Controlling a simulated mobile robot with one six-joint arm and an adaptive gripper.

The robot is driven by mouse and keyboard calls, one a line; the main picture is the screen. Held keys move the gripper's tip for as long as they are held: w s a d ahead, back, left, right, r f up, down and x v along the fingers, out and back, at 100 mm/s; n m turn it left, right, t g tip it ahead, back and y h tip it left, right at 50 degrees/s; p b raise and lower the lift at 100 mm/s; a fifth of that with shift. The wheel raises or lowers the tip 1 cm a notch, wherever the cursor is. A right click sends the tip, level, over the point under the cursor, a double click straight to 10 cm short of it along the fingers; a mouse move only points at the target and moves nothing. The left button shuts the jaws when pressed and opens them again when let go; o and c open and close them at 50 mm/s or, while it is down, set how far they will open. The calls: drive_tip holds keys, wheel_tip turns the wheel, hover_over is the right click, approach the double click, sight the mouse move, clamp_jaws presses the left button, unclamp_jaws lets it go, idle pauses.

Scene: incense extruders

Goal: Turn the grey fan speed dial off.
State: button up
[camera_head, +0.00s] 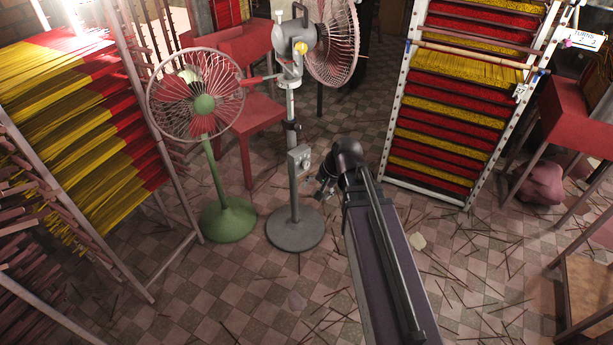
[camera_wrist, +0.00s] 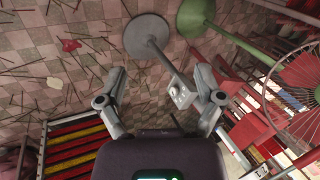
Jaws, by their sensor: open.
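The grey fan (camera_head: 292,100) stands upright on a round base (camera_head: 295,229), with its caged head at the top. A light grey control box (camera_head: 299,160) sits partway up its pole. In the wrist view the box (camera_wrist: 181,93) shows small round knobs on its face; their settings are too small to read. My gripper (camera_head: 323,187) is to the right of the pole and a little below the box in the head view. In the wrist view my gripper (camera_wrist: 160,72) is open and empty, with the box between its fingers, nearer the right one. I see no contact.
A green fan (camera_head: 204,104) with a red-bladed caged head stands just left of the grey fan. Racks of yellow and red incense (camera_head: 455,100) stand at right and left. Loose sticks litter the tiled floor.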

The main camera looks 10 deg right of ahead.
drive_tip(key=w+f+m+t+y+b, duration=0.25)
drive_tip(key=w+f+m+b, duration=0.25)
drive_tip(key=w+f+b, duration=0.4)
drive_tip(key=m+t+y+b, duration=0.3)
drive_tip(key=m+t+b, duration=0.7)
drive_tip(key=m+b, duration=1.5)
approach(307, 166)
drive_tip(key=s+d+n+b, duration=0.2)
drive_tip(key=s+n+b, duration=0.1)
drive_tip(key=n+b, duration=0.3)
drive_tip(key=shift+d, duration=0.2)
drive_tip(key=x, duration=1.3)
drive_tip(key=shift+w+a+r, duration=0.15)
drive_tip(key=shift+w+a, duration=0.05)
drive_tip(key=shift+a, duration=0.1)
drive_tip(key=c, duration=1.1)
